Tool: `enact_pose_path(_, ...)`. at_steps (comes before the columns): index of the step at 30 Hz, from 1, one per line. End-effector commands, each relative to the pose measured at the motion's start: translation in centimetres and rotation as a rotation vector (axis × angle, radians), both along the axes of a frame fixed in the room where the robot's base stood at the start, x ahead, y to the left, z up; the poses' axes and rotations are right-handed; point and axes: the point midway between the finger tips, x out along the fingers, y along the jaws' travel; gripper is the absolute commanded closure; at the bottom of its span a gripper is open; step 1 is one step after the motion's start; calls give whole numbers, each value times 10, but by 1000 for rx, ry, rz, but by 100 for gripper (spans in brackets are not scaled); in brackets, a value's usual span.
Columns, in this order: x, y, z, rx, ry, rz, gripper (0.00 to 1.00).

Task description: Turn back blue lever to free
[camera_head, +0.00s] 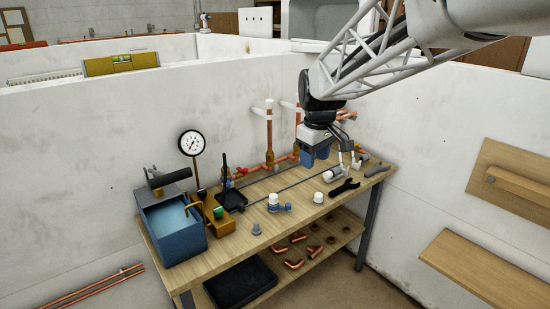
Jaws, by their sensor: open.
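A small blue fitting with a white cap (274,203) stands on the wooden workbench. A short blue piece (286,207) sticks out at its right and looks like a lever; its exact angle is too small to tell. My gripper (350,168) is open, with its pale fingers pointing down over the right part of the bench. It is up and to the right of the blue fitting and apart from it. A larger blue block (308,157) shows beside my wrist; I cannot tell whether it is part of my gripper. Nothing shows held between the fingers.
The workbench (245,232) carries a blue water tank (172,232), a pressure gauge (192,143), a brass-coloured block (211,216), copper pipes (269,140) and a black wrench (345,187). A white cylinder (318,198) stands nearby. The bench's front edge is mostly clear.

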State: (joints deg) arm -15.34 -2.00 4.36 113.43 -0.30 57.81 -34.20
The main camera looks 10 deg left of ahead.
Motion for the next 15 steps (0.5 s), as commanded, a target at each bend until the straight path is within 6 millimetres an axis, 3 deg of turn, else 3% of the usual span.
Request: enact_pose_path(15,99,105,-38,-30,35,304,50)
